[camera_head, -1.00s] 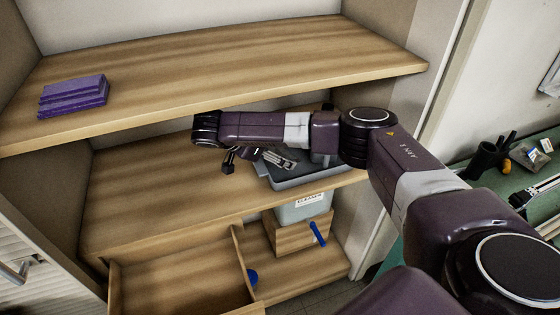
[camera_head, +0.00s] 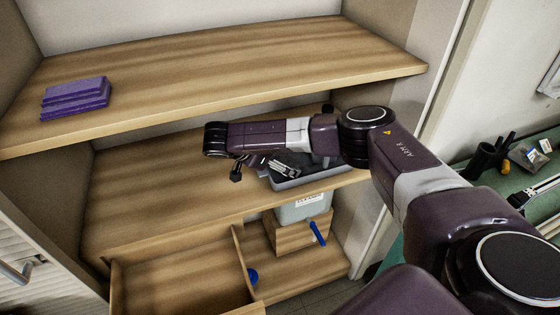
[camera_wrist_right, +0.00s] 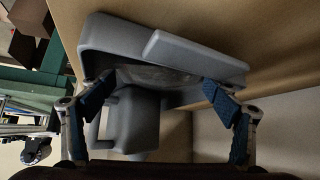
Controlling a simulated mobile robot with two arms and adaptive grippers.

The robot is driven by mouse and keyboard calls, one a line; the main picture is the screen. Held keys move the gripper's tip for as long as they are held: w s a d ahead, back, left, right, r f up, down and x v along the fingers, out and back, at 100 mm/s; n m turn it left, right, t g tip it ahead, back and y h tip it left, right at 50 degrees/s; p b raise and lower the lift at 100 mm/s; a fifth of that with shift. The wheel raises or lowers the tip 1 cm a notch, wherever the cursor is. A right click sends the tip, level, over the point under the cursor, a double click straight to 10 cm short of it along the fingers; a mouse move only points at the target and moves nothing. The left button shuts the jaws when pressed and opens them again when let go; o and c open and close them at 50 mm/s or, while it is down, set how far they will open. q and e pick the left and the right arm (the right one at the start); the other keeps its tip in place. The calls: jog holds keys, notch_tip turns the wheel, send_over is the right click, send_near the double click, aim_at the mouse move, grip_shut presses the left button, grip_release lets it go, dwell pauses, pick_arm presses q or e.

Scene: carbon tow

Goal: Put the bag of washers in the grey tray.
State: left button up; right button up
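The grey tray (camera_head: 312,178) sits on the middle shelf, partly covered by my right arm. My right gripper (camera_head: 284,167) hangs over its left part. In the right wrist view, the two blue-padded fingertips of my right gripper (camera_wrist_right: 158,88) are wide apart, over the inside of the grey tray (camera_wrist_right: 195,60). A dull, mottled grey patch shows between them inside the tray; I cannot tell whether it is a bag or the tray floor. My left gripper is not in view.
A purple stack (camera_head: 76,98) lies on the upper shelf (camera_head: 230,70), which overhangs my arm. Below the tray stand a labelled pale bin (camera_head: 305,209) and a wooden box with a blue handle (camera_head: 318,234). The middle shelf's left part is clear. A black cup (camera_head: 484,160) stands on the bench.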

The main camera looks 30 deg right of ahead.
jog(key=shift+r, duration=0.1)
jog(key=shift+a+r, duration=0.25)
jog(key=shift+a, duration=0.1)
jog(key=v, duration=0.3)
jog(key=a, duration=0.2)
jog(key=a+b, duration=0.1)
jog(key=a, duration=0.1)
jog(key=shift+s+r, duration=0.3)
jog(key=shift+s, duration=0.05)
jog(key=a, duration=0.2)
jog(key=a+p, duration=0.1)
jog(key=a, duration=0.2)
jog(key=s+a+p, duration=0.1)
jog(key=a, duration=0.1)
jog(key=shift+s+a+r, duration=0.1)
jog(key=shift+a+r, duration=0.1)
jog(key=shift+a, duration=0.2)
jog(key=shift+s+a+f, duration=0.1)
jog(key=shift+a, duration=0.3)
